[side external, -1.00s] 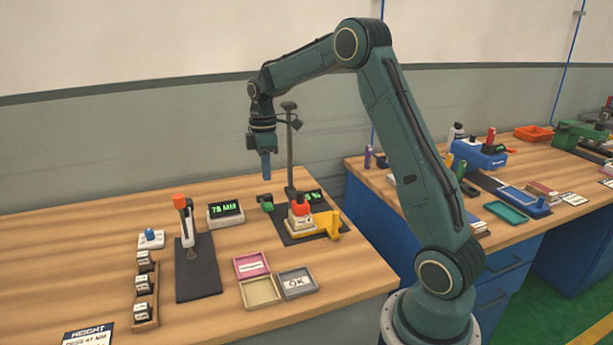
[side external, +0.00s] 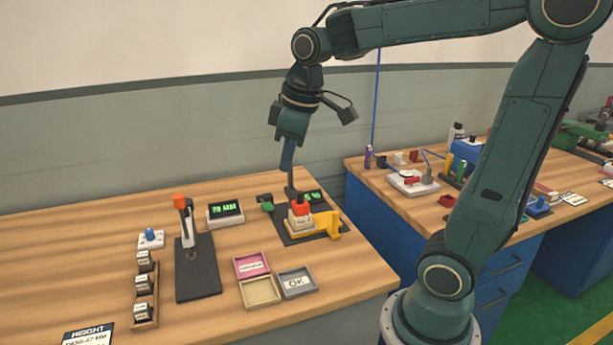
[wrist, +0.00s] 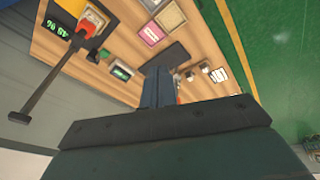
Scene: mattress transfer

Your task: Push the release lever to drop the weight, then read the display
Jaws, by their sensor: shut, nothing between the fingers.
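My gripper (side external: 287,168) is shut and empty, pointing down above the back of the near bench. It hangs in front of the dark post of a test stand (side external: 290,184). On the stand a red block (side external: 300,207) sits on a pale block, with a yellow part (side external: 325,223) around its front. A green piece (side external: 265,203) is left of the stand; I cannot tell which part is the release lever. A small green-lit display (side external: 314,195) is behind the red block. In the wrist view, my gripper (wrist: 158,75) is apart from the red block (wrist: 92,22).
Left of the stand are another green-lit display (side external: 225,211), an upright orange-topped device (side external: 186,222) on a dark plate, and a block rack (side external: 145,323). Shallow trays (side external: 298,282) lie in front. A second bench (side external: 400,205) carries more equipment. Bare wood lies at the left.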

